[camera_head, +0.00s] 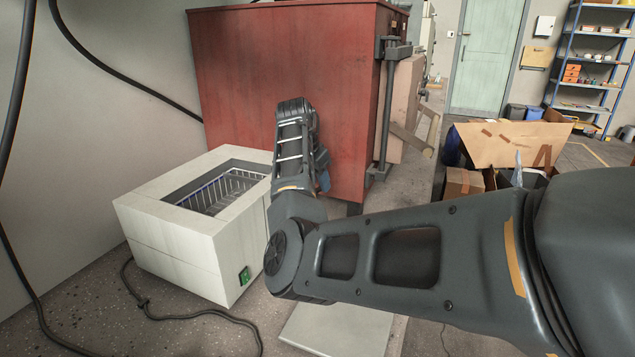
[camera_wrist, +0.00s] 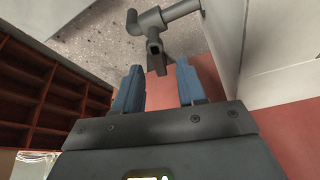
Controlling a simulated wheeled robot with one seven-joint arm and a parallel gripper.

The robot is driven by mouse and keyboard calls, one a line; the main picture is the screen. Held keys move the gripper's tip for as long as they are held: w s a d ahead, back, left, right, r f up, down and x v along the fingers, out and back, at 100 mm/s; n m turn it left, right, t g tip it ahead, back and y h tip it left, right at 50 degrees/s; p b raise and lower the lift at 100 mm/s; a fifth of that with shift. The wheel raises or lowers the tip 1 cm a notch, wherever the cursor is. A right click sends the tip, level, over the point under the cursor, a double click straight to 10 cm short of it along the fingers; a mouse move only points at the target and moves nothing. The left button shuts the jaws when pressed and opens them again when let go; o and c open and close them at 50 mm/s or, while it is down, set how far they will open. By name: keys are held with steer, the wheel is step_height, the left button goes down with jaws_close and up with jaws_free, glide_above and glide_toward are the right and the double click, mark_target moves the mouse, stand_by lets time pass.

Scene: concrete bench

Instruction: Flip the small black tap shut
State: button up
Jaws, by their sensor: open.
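The small tap (camera_wrist: 152,22) shows in the wrist view as a dark grey pipe beside the pale box wall. A narrow dark part (camera_wrist: 157,58), perhaps its lever or spout, points down the picture. My gripper (camera_wrist: 158,70) is open, its two blue fingers apart and empty. The narrow part appears in the gap between the fingertips; I cannot tell how deep it is between them or whether they touch it. In the head view my gripper (camera_head: 323,178) is mostly hidden by my arm, beside the white box (camera_head: 165,245). The tap is hidden there.
The white box has a wire basket (camera_head: 225,190) in its opening and a green switch (camera_head: 244,276) in front. A red cabinet (camera_head: 280,70) stands close behind my arm. A black cable (camera_head: 185,316) lies on the bench. Cardboard boxes (camera_head: 505,145) are at the right.

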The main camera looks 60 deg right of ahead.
steer(key=shift+d+f, duration=0.1)
steer(key=shift+f, duration=0.15)
jaws_close()
stand_by(0.3)
